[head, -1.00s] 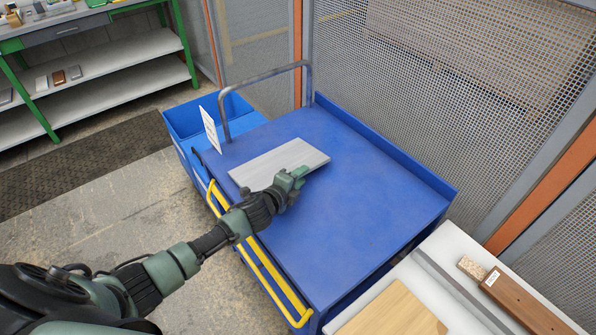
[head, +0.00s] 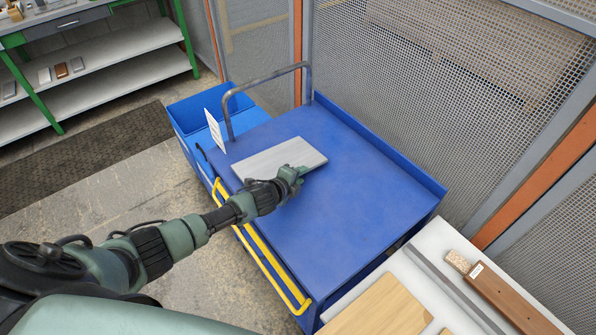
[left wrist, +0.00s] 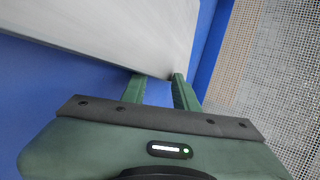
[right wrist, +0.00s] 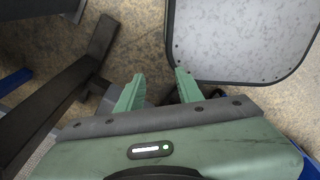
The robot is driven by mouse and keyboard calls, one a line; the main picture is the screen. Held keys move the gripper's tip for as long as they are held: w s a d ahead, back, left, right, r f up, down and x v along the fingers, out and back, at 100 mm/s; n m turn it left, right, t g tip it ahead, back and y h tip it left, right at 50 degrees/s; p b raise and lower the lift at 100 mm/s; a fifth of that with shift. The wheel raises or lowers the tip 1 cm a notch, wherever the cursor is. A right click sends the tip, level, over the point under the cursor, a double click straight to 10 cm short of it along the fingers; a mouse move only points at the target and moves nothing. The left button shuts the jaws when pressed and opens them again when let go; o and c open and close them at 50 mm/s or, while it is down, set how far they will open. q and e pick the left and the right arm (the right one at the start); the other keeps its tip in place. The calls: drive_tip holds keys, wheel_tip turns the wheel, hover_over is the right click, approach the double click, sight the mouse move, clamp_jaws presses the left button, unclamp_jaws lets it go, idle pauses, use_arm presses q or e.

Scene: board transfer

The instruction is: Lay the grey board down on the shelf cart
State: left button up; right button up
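The grey board (head: 275,158) is flat and level over the blue top of the shelf cart (head: 350,185), towards its handle end. I cannot tell if its whole underside touches the top. My left gripper (head: 296,172) is at the board's near right edge. In the left wrist view the fingers (left wrist: 160,78) are on either side of the board's edge near a corner, and the board (left wrist: 130,30) fills the upper left. My right gripper (right wrist: 156,80) is open and empty over the floor, and is outside the head view.
A blue bin (head: 200,105) and a white sign (head: 214,131) are at the cart's far left. A yellow rail (head: 262,255) runs along its near side. A mesh fence (head: 430,90) stands behind. A white table (head: 440,255) with wooden pieces is at the right.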

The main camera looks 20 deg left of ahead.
use_arm(q)
drive_tip(key=shift+s+f+g+p, duration=0.15)
drive_tip(key=shift+g+p, duration=0.3)
drive_tip(key=shift+p, duration=0.9)
drive_tip(key=shift+s+r+g+p, duration=0.1)
drive_tip(key=shift+s+g+p, duration=0.25)
drive_tip(key=shift+p, duration=0.95)
drive_tip(key=shift+w+a+p, duration=0.15)
drive_tip(key=shift+p, duration=0.2)
drive_tip(key=shift+r+g+p, duration=0.2)
drive_tip(key=shift+g+p, duration=0.4)
drive_tip(key=shift+r+y+p, duration=0.1)
drive_tip(key=shift+y+p, duration=0.2)
drive_tip(key=shift+p, duration=0.05)
drive_tip(key=shift+w+f+g+b, duration=0.15)
drive_tip(key=shift+f+g+b, duration=0.05)
drive_tip(key=shift+g+b, duration=0.25)
drive_tip(key=shift+a+r+g+b, duration=0.1)
drive_tip(key=shift+g+b, duration=0.25)
drive_tip(key=shift+g, duration=0.1)
drive_tip(key=shift+b, duration=0.5)
drive_tip(key=shift+g+b, duration=0.5)
drive_tip(key=shift+b, duration=0.05)
drive_tip(key=shift+s+r, duration=0.1)
drive_tip(key=shift+s, duration=0.1)
